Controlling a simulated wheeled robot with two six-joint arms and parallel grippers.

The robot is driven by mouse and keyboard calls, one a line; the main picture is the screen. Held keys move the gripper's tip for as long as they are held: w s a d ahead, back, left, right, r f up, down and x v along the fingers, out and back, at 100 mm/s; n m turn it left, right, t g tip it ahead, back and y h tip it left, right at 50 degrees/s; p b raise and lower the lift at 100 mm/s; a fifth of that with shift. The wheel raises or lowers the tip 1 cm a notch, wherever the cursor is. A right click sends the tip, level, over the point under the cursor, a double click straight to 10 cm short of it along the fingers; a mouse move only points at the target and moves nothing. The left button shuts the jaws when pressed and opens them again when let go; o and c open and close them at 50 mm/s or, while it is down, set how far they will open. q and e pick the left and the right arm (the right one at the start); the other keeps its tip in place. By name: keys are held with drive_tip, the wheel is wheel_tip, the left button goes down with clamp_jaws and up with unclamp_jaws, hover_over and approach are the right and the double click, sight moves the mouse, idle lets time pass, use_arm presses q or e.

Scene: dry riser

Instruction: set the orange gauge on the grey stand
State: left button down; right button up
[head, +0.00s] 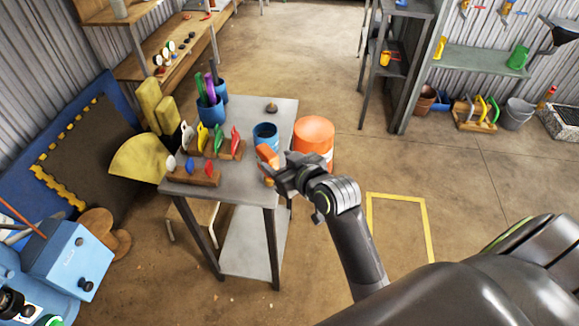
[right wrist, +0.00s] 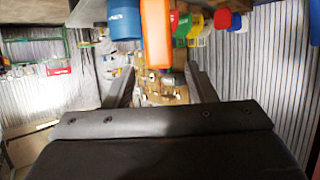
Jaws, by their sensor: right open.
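The orange gauge (head: 267,155) appears as a small orange block at the right edge of the grey table, in front of a blue cup (head: 265,135). In the right wrist view it is an upright orange block (right wrist: 156,35) beyond the fingers. My right gripper (head: 277,172) is open beside the gauge, its fingers apart with nothing clearly held between them. Its fingers also show in the right wrist view (right wrist: 160,85). The grey table (head: 245,187) may be the grey stand; I cannot tell for sure. My left gripper is out of view.
Wooden racks (head: 197,177) with coloured pieces stand on the table's left part, near blue pots of tools. An orange drum (head: 314,138) stands on the floor right of the table. The table's back right is mostly clear except a small dark knob (head: 271,107).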

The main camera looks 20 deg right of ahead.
drive_tip(key=shift+v, duration=2)
drive_tip(key=d+f+m+g+h, duration=0.1)
drive_tip(key=d+f, duration=0.2)
drive_tip(key=f, duration=0.7)
drive_tip(key=d+f+m+g+h, duration=0.1)
drive_tip(key=d+f+h, duration=0.1)
drive_tip(key=f, duration=0.8)
drive_tip(key=s+d+f+g, duration=0.15)
drive_tip(key=s+f, duration=0.25)
drive_tip(key=f, duration=0.4)
drive_tip(key=s+d+f+g, duration=0.1)
drive_tip(key=s+f+g, duration=0.1)
drive_tip(key=s+f, duration=0.4)
drive_tip(key=s+f+g, duration=0.2)
drive_tip(key=s+f, duration=0.4)
drive_tip(key=s, duration=0.4)
drive_tip(key=s+d+f+g, duration=0.1)
drive_tip(key=s+f+g, duration=0.1)
drive_tip(key=s+f, duration=0.5)
drive_tip(key=s+d+f+g, duration=0.1)
drive_tip(key=s+f+g, duration=0.1)
drive_tip(key=s+f, duration=0.5)
drive_tip(key=s, duration=0.5)
drive_tip(key=shift+s+d+m+g+h, duration=0.25)
drive_tip(key=shift+s+m+g+h, duration=0.05)
drive_tip(key=shift+m+g, duration=0.1)
